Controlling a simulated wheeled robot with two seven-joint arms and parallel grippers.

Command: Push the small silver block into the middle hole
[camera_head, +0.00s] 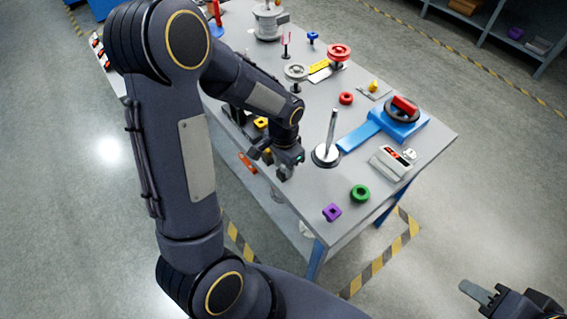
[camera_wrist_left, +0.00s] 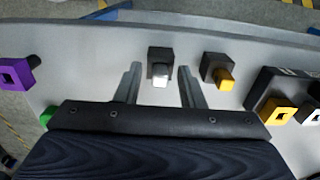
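In the left wrist view a small silver block (camera_wrist_left: 161,81) sits at the near end of a black block (camera_wrist_left: 160,55). My left gripper (camera_wrist_left: 160,88) is open, with one finger on each side of the silver block and visible gaps to it. In the head view my left gripper (camera_head: 283,168) is over the table's left edge, and the silver block cannot be made out there. A black holder (camera_wrist_left: 285,82) with yellow and white square pieces lies to the right in the wrist view. I cannot tell which hole is the middle one. My right gripper (camera_head: 490,297) is at the lower right, away from the table.
A second black block (camera_wrist_left: 214,66) with a yellow end is right of the silver one. A purple square (camera_head: 332,212), a green ring (camera_head: 360,193) and a metal post on a round base (camera_head: 326,157) stand on the grey table (camera_head: 300,190).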

